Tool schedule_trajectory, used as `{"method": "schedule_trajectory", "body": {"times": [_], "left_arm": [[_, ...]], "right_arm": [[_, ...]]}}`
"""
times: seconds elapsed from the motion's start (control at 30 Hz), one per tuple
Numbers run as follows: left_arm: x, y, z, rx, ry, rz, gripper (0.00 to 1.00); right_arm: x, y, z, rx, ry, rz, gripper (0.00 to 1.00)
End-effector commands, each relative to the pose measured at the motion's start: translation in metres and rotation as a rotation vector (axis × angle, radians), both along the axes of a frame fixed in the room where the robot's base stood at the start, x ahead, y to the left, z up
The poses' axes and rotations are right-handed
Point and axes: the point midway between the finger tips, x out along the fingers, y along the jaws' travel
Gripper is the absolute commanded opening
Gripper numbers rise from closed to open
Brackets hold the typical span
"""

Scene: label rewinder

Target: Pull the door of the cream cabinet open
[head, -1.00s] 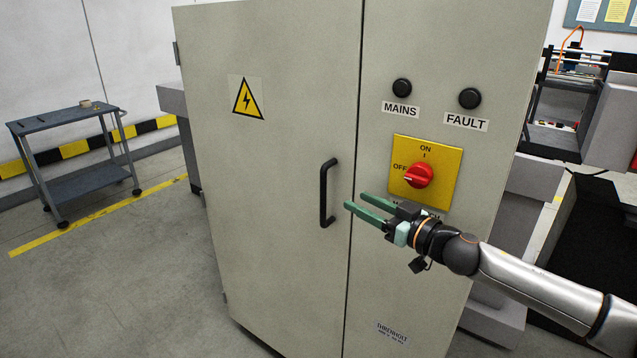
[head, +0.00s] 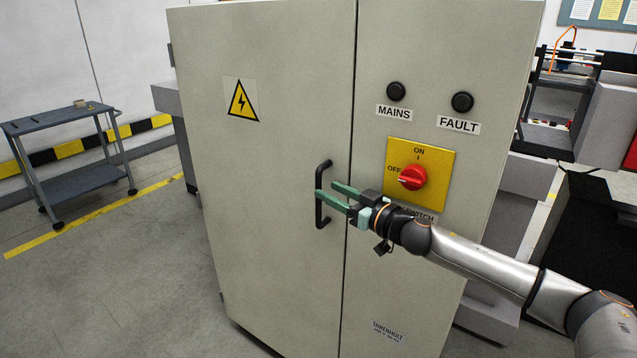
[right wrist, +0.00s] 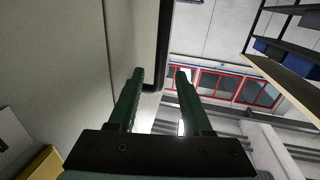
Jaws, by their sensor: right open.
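The cream cabinet (head: 270,200) stands in the middle of the head view with its left door shut flush against the right panel. A black vertical bar handle (head: 319,215) is on that door near the seam. My right gripper (head: 327,190) is open at the handle, its green fingers reaching across it in the head view. In the right wrist view the handle (right wrist: 163,45) shows between and beyond the two fingertips (right wrist: 160,73), against the cream door. I cannot tell whether a finger touches it. My left gripper is not in view.
A red rotary switch (head: 412,177) on a yellow plate sits right of the handle, close above my right wrist. A grey trolley (head: 70,125) stands at the left by the wall. The floor (head: 120,260) left of the cabinet is clear.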

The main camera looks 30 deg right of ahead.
Motion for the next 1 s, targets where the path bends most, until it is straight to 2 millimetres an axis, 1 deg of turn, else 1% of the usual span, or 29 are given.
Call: {"method": "schedule_trajectory", "body": {"times": [0.1,0.4,0.6,0.87,1.0], "left_arm": [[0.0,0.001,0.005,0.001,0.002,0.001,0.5],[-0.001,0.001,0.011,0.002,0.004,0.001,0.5],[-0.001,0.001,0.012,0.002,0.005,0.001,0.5],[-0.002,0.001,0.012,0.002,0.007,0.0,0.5],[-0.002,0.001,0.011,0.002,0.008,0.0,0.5]], "right_arm": [[0.013,0.002,0.003,0.004,-0.003,-0.002,0.5],[0.04,0.008,0.001,0.002,-0.002,-0.001,0.5],[0.047,0.009,0.0,0.001,-0.001,0.0,0.5],[0.047,0.01,0.0,0.001,0.0,0.001,0.5],[0.047,0.009,0.0,0.001,0.0,0.0,0.35]]}}
